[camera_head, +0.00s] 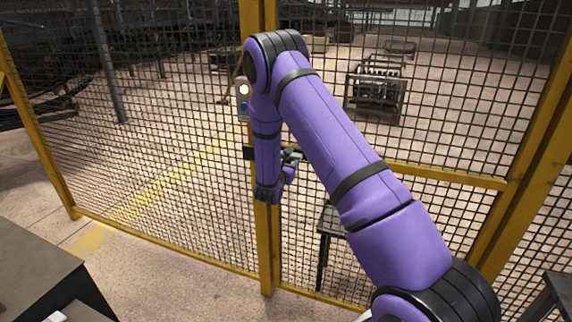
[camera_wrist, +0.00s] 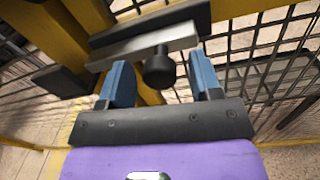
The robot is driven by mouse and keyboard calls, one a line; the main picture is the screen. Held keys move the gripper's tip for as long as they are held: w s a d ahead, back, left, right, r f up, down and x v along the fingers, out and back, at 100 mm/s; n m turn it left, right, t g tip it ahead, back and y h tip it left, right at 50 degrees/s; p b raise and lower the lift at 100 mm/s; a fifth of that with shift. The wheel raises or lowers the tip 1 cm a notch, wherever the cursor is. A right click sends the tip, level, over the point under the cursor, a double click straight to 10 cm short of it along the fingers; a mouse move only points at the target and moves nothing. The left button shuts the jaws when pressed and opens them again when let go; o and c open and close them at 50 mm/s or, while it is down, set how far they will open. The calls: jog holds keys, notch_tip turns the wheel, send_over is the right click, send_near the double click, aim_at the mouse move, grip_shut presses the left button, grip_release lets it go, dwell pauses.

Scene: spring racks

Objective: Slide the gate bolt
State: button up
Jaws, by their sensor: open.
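The gate bolt (camera_wrist: 143,47) is a grey metal bar with a dark round knob (camera_wrist: 159,68), mounted across the yellow gate posts in the wrist view. My gripper (camera_wrist: 163,82) is open, with its two blue fingers on either side of the knob in the picture. I cannot tell whether the fingertips reach around the knob or stop short of it. In the head view my gripper (camera_head: 290,166) is at the gate post, and my purple arm hides part of the bolt. A dark end of the bolt assembly (camera_head: 249,153) shows left of the arm.
A yellow-framed mesh fence (camera_head: 170,170) spans the view. A control box (camera_head: 243,92) with a lit lamp is on the post above the bolt. A dark table (camera_head: 40,275) stands at the lower left. A metal rack (camera_head: 376,92) stands behind the mesh.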

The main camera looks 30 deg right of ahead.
grip_shut()
jog(key=w+a, duration=0.2)
jog(key=w, duration=0.1)
jog(key=shift+w+a, duration=0.25)
jog(key=shift+a, duration=0.15)
grip_release()
jog(key=shift+s+a, duration=0.1)
jog(key=v, duration=1)
jog(key=shift+s+a, duration=0.15)
jog(key=shift+r, duration=0.1)
